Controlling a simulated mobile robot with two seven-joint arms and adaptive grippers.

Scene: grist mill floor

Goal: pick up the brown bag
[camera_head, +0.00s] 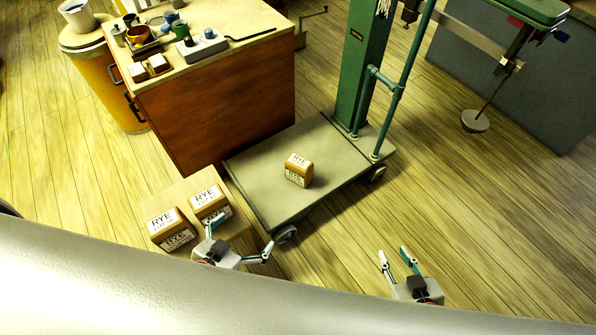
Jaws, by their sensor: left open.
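A small brown bag (298,170) with a white RYE label stands on the platform of the green scale (260,165). Two more brown bags with RYE labels, a front one (171,230) and a back one (210,203), stand on a pale low box (172,196) at the left. My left gripper (242,235) is open and empty, its fingers spread. It is just right of and in front of the back bag, whose lower edge it partly covers. My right gripper (394,251) is empty with its fingers apart, over the floor to the right of the scale.
A wooden cabinet (225,100) with cups, small blocks and a tray on top stands behind the bags. An orange bin (112,85) is at its left. The scale's green column (362,70) rises behind the platform.

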